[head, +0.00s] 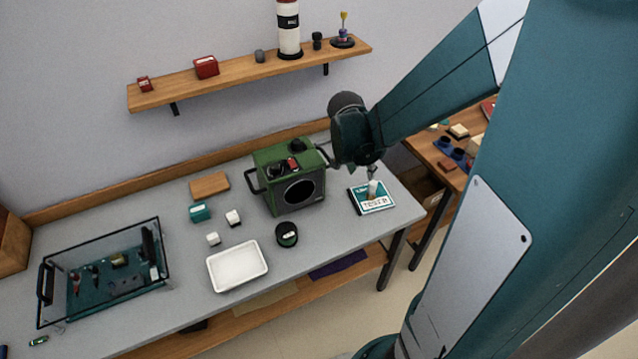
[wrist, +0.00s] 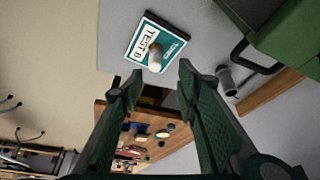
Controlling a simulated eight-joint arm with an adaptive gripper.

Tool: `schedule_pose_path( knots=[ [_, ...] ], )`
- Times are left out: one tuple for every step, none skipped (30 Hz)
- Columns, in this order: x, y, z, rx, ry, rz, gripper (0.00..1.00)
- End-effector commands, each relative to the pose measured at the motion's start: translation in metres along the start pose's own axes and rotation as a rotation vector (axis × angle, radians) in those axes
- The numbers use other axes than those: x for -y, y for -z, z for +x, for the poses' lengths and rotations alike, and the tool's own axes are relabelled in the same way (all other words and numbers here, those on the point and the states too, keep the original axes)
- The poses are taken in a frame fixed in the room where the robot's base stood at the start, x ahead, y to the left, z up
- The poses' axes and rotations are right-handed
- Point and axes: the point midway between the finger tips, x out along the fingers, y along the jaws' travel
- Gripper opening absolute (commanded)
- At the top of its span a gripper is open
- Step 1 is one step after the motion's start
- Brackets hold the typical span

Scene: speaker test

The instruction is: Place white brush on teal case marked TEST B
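The teal case (head: 358,204) marked TEST B lies flat near the right end of the grey table, and it shows at the top of the wrist view (wrist: 172,46). The small white brush (head: 373,187), with a tan end, appears on the case, partly over its label; in the wrist view the brush (wrist: 155,61) lies just beyond my fingertips. Whether it stands or leans is hard to tell. My gripper (head: 371,173) is above the case. In the wrist view my gripper (wrist: 160,75) is open, its fingers apart with nothing between them.
A green speaker (head: 290,178) stands close left of the case. A white tray (head: 238,267), a dark round tin (head: 287,234), a teal box (head: 200,212) and a wire-framed crate (head: 102,270) sit further left. The table's right edge is near the case.

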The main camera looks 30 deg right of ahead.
Motion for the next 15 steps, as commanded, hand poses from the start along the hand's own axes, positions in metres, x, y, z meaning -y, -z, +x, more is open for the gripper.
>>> schedule_pose_path(
  knots=[
    [0.001,-0.004,-0.009,0.001,0.013,-0.026,0.32],
    [0.001,-0.006,-0.014,0.002,0.022,-0.043,0.32],
    [0.002,-0.01,-0.021,0.003,0.034,-0.067,0.32],
    [0.003,-0.012,-0.026,0.003,0.044,-0.085,0.32],
    [0.004,-0.014,-0.031,0.003,0.054,-0.104,0.32],
    [0.004,-0.017,-0.038,0.003,0.066,-0.128,0.32],
    [0.005,-0.019,-0.043,0.003,0.075,-0.147,0.32],
    [0.005,-0.022,-0.049,0.003,0.085,-0.166,0.32],
    [0.006,-0.026,-0.056,0.003,0.099,-0.191,0.32],
    [0.006,-0.028,-0.061,0.002,0.109,-0.21,0.32],
    [0.006,-0.031,-0.066,0.002,0.118,-0.228,0.32],
    [0.006,-0.034,-0.072,0.0,0.13,-0.253,0.32],
    [0.007,-0.037,-0.077,-0.001,0.14,-0.271,0.32],
    [0.007,-0.04,-0.082,-0.002,0.151,-0.289,0.32],
    [0.007,-0.043,-0.089,-0.003,0.164,-0.314,0.32]
  ],
)
